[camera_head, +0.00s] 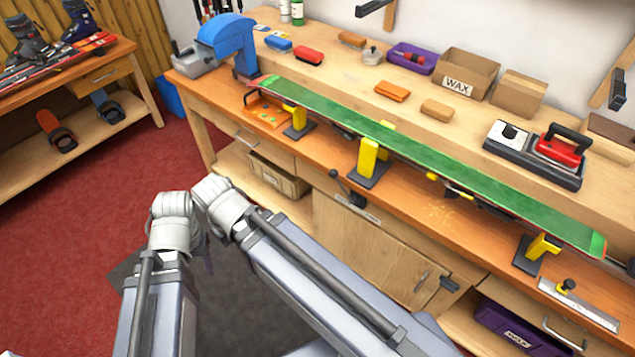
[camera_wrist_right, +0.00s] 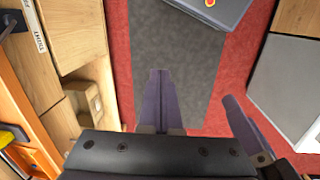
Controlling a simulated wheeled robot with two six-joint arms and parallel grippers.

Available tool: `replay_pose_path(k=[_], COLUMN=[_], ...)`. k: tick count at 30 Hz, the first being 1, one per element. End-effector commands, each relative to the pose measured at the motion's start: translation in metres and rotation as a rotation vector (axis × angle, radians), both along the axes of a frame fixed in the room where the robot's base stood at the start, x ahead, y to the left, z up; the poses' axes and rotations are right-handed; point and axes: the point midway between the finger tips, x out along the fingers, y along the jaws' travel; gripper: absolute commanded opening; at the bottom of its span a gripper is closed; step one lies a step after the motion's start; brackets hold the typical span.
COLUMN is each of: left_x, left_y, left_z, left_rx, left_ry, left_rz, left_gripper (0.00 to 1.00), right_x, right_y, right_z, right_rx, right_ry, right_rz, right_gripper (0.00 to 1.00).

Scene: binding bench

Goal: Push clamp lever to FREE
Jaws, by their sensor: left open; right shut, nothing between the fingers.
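The clamp lever (camera_head: 346,187) is a dark arm with a black knob on the bench's front edge, below the middle yellow support. In the head view it leans up and left over a pale label strip (camera_head: 368,213). In the right wrist view the lever (camera_wrist_right: 12,22) shows in the upper left corner beside a label reading TIGHT (camera_wrist_right: 38,38). My left gripper (camera_head: 206,258) is open, mostly hidden behind the arms, left of and apart from the lever. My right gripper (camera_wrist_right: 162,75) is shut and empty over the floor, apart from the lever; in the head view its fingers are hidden.
A green snowboard or ski (camera_head: 430,158) lies along the bench on yellow supports (camera_head: 368,160). A blue vise (camera_head: 228,42) stands at the far left end. A red iron (camera_head: 562,148) sits at the right. The floor before the bench is clear.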

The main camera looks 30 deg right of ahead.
Motion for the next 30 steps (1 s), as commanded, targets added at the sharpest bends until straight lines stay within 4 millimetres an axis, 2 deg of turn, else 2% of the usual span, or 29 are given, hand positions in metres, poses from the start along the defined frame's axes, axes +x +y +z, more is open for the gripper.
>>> replay_pose_path(k=[1,6,21,24,30], left_x=[0.0,0.0,0.001,0.001,0.001], left_y=[0.0,0.0,0.001,0.001,0.002], left_z=[-0.026,-0.09,-0.265,-0.29,-0.327], left_rx=[0.0,0.002,0.006,0.007,0.008], left_ry=[0.0,0.0,-0.003,-0.004,-0.004], left_rz=[0.0,-0.002,-0.007,-0.008,-0.009], left_gripper=[0.5,0.5,0.5,0.5,0.5], right_x=[0.0,0.0,0.005,0.009,0.019], right_y=[0.0,0.0,-0.007,-0.012,-0.026], right_z=[-0.026,-0.09,-0.265,-0.29,-0.328], right_rx=[0.0,-0.002,0.002,0.008,0.021], right_ry=[0.0,0.0,-0.008,-0.012,-0.027], right_rz=[0.0,0.002,-0.013,-0.029,-0.073], right_gripper=[0.0,0.0,0.0,0.0,0.0])
